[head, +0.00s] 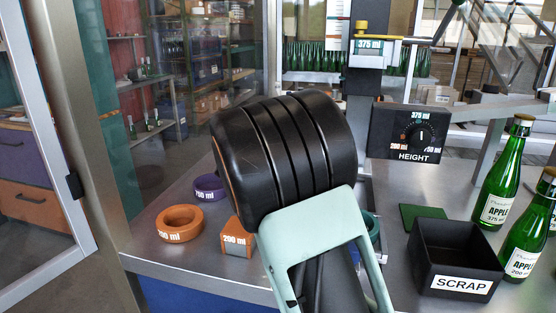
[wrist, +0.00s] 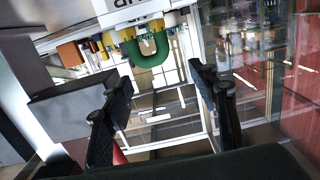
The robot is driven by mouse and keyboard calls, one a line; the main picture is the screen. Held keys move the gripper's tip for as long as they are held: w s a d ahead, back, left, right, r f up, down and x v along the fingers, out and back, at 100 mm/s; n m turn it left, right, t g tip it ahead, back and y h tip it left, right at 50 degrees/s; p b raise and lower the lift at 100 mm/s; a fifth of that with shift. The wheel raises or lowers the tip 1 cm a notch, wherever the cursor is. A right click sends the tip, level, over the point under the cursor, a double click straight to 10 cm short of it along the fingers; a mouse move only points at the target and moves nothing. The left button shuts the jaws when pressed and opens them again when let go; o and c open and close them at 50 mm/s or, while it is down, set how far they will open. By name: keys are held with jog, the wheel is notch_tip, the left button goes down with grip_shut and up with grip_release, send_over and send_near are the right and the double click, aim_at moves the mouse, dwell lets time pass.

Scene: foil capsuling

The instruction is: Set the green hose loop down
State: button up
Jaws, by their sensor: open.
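The green hose loop (wrist: 148,62) shows in the wrist view as a thick U at the top, beside yellow fittings and under a white panel. It lies beyond my fingertips and apart from them. My gripper (wrist: 160,98) is open, with its two dark fingers spread wide and nothing between them. In the head view my black and pale green arm link hides the gripper, and I cannot make out the hose loop there.
An orange ring (head: 180,223), a purple ring (head: 209,187) and an orange block (head: 237,239) are left of my arm. A black SCRAP bin (head: 455,285), green bottles (head: 497,188) and a green pad (head: 421,214) are at right. A HEIGHT dial box (head: 408,132) stands behind.

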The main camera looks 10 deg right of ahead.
jog(key=d+f+b, duration=0.1)
jog(key=b, duration=0.4)
jog(key=shift+f+t+h, duration=0.2)
jog(key=shift+t+h, duration=0.1)
jog(key=shift+b+x, duration=0.9)
jog(key=shift+x, duration=2.85)
jog(key=shift+r, duration=0.1)
jog(key=shift+c, duration=0.2)
jog(key=c, duration=1.1)
